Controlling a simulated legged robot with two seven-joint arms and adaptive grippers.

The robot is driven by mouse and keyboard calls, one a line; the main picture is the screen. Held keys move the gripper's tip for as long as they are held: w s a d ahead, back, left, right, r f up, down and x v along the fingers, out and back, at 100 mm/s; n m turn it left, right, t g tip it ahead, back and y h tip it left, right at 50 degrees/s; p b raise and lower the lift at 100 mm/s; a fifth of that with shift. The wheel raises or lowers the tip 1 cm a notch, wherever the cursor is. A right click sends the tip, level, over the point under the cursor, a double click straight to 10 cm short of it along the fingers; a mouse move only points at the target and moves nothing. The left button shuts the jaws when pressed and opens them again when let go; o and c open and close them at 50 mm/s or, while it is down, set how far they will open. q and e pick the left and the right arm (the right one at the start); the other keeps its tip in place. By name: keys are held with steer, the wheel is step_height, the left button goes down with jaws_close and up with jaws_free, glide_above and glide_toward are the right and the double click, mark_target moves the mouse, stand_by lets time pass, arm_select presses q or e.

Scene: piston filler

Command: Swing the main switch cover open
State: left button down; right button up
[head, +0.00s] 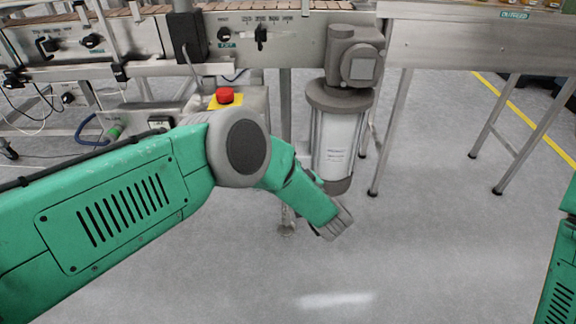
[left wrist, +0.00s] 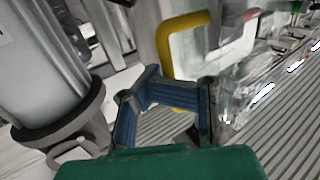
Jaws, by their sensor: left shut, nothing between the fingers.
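My left gripper (head: 335,222) is at the end of the green arm, low in front of the machine and just below the grey cylinder. In the left wrist view its blue-padded fingers (left wrist: 178,82) show nothing held, and it is shut. A red button on a yellow plate (head: 225,97) sits on a grey box behind my left arm, which hides the box's lower part. A yellow bent bar (left wrist: 182,45) by a pale panel shows beyond the fingers, apart from them. I cannot tell which part is the main switch cover. My right gripper is out of view.
A motor with a clear cylinder (head: 338,145) hangs under the conveyor beside my left gripper; the cylinder (left wrist: 45,65) also shows in the left wrist view. A row of knobs (head: 260,36) is on the steel front. Metal legs (head: 390,135) stand right. The floor (head: 440,240) there is clear.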

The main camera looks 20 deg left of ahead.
arm_select(q)
steer(key=shift+a+f, duration=0.1)
steer(key=shift+a, duration=0.2)
steer(key=c, duration=1.6)
jaws_free()
steer(key=shift+c, duration=0.2)
steer(key=shift+d, duration=0.1)
steer(key=v, duration=1.2)
